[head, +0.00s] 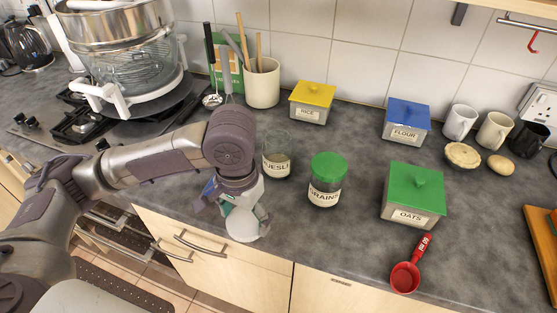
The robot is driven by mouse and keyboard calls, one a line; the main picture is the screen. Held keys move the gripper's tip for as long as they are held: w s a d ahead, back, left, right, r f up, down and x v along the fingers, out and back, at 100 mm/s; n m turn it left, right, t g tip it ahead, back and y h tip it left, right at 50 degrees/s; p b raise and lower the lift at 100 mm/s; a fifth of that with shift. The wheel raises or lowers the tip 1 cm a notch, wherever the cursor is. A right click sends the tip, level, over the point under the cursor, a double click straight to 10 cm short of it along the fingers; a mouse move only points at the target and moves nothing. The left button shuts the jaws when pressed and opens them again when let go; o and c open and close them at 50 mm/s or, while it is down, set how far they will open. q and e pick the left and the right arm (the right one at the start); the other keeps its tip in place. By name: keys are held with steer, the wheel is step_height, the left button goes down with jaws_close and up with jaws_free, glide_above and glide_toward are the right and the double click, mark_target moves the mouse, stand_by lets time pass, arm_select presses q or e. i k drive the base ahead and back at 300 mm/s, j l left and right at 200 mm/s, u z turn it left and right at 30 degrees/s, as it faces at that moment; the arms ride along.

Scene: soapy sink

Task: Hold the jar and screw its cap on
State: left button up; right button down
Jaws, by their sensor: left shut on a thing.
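The muesli jar (276,164) stands upright on the grey worktop, just right of my left gripper, and no cap shows on it. The grains jar (326,193) stands to its right with a green cap (328,168) on top. My left gripper (241,212) points down near the worktop's front edge. It is shut on a pale rounded thing (244,228). The gripper hides part of this thing, so I cannot tell whether it is a cap. The gripper looks apart from the muesli jar. My right gripper is not in view.
Behind stand a utensil pot (262,88), a yellow-lidded box (311,103) and a blue-lidded flour box (406,122). A green-lidded oats box (412,196) and red scoop (406,276) are at right. Worktop between grains jar and scoop is clear.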

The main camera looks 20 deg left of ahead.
mark_target(277, 147)
steer(key=z, duration=0.25)
steer(key=j+z, duration=0.25)
steer(key=k+j+z, duration=0.15)
steer(key=j+z, duration=0.15)
steer(key=k+j+z, duration=0.25)
steer(key=k+j, duration=0.15)
steer(key=j, duration=0.2)
steer(key=k+j+z, duration=0.1)
steer(key=j, duration=0.25)
steer(key=k+j, duration=0.15)
steer(key=j, duration=0.2)
steer(key=k+j, duration=0.15)
steer(key=j, duration=0.15)
steer(key=k+j+z, duration=0.1)
steer(key=j, duration=0.25)
